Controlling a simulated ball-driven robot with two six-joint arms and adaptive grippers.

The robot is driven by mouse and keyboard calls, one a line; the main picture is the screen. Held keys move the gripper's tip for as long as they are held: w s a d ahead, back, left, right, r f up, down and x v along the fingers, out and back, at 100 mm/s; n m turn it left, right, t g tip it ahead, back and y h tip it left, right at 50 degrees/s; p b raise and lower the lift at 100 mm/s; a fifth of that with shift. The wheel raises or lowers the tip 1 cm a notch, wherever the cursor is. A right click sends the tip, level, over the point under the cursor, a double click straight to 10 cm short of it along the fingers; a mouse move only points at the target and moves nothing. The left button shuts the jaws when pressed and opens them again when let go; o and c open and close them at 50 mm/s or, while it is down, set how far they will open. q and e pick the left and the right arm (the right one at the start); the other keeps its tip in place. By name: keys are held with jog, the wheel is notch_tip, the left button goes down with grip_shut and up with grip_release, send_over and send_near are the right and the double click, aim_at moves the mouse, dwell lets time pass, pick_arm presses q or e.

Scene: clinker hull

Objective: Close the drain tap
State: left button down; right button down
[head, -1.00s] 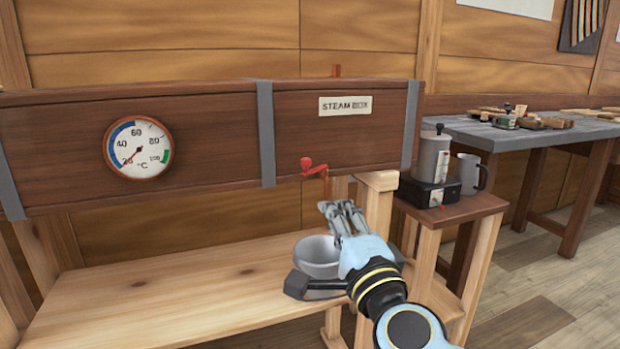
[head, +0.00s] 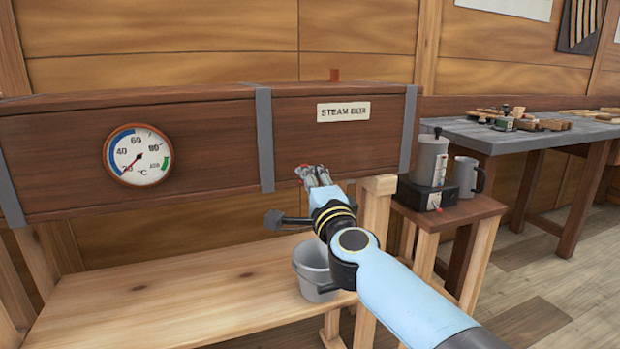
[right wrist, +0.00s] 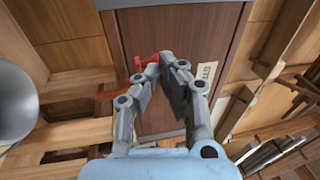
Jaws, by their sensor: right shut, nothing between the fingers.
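The drain tap (right wrist: 140,68) has a red handle and shows in the right wrist view just left of my right gripper's fingertips. In the head view the gripper covers nearly all of it. My right gripper (head: 314,176) is at the lower edge of the steam box (head: 220,140), below its label. It also shows in the right wrist view (right wrist: 168,60), with its fingertips together and nothing between them. One fingertip is close beside the red handle; I cannot tell if they touch. My left gripper is not in view.
A grey bucket (head: 313,277) stands under the box, partly behind my right arm, on a wooden bench (head: 180,290). A round thermometer (head: 138,155) is on the box front. A small stand (head: 455,213) at right holds a kettle-like pot (head: 430,160) and a mug (head: 467,177).

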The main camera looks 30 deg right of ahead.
jog(key=shift+w+a+m+g+h, duration=0.3)
jog(key=shift+m+h, duration=0.2)
jog(key=shift+h, duration=0.3)
jog(key=shift+w+a+m+g+h, duration=0.2)
jog(key=shift+w+m+g+h, duration=0.4)
jog(key=shift+h, duration=0.3)
jog(key=shift+w+a+m+g+h, duration=0.2)
jog(key=shift+w+m+g+h, duration=0.4)
jog(key=shift+h, duration=0.3)
jog(key=shift+w+a+m+g+h, duration=0.2)
jog(key=shift+w+m+g+h, duration=0.4)
jog(key=shift+h, duration=0.3)
jog(key=shift+w, duration=0.15)
jog(key=shift+r, duration=0.15)
